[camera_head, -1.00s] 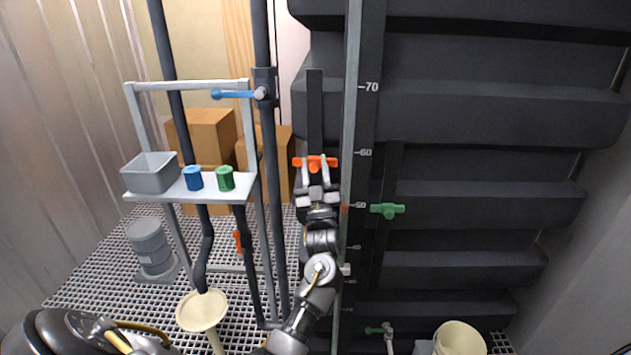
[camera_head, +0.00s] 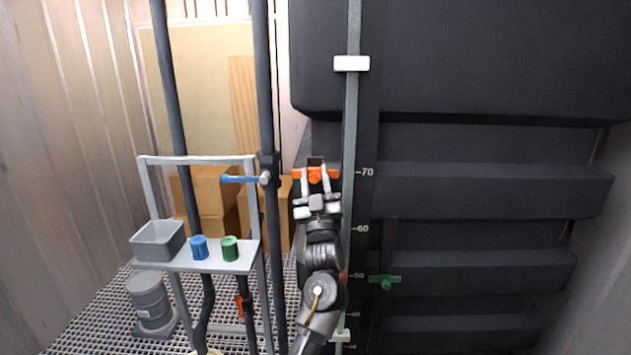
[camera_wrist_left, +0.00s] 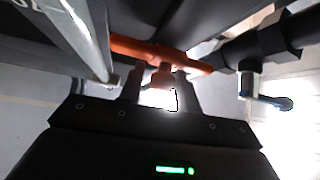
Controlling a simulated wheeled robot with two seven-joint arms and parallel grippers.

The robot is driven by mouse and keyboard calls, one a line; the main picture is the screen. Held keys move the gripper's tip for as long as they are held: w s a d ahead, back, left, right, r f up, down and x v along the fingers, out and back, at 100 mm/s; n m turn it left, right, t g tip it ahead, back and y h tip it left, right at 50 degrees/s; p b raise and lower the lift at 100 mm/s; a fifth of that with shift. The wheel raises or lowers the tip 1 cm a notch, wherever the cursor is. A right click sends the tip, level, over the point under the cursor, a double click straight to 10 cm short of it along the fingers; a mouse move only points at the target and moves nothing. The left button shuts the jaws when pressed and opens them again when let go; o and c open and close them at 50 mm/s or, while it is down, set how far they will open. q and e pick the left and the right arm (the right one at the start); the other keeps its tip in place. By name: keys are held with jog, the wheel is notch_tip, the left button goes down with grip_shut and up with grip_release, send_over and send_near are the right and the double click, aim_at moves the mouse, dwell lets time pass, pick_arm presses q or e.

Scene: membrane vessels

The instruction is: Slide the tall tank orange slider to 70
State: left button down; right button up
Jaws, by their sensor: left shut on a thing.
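The orange slider (camera_head: 315,174) sits on the tall dark tank (camera_head: 460,190), left of the scale strip. It is level with the 70 mark (camera_head: 366,172). My left gripper (camera_head: 316,186) reaches up from below and is shut on the slider's middle knob. In the left wrist view the orange slider (camera_wrist_left: 160,52) lies across the top, with its knob between my fingers (camera_wrist_left: 158,88). My right gripper is not in view.
A green slider (camera_head: 385,281) sits lower right, near the 50 mark. A rack (camera_head: 190,262) with a grey bin (camera_head: 158,240) and blue and green cups stands left. A pipe with a blue-handled valve (camera_head: 240,179) runs close left of my arm.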

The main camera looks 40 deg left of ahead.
pick_arm(q)
jog(key=shift+s+a+r, duration=0.1)
jog(key=shift+s+r, duration=0.05)
jog(key=shift+r, duration=0.2)
jog(key=c, duration=1.2)
grip_release()
jog(key=shift+a, duration=0.1)
jog(key=shift+f, duration=0.1)
jog(key=shift+f, duration=0.2)
jog(key=b+v, duration=0.5)
jog(key=v, duration=0.5)
jog(key=shift+s+f, duration=0.1)
jog(key=shift+s, duration=0.1)
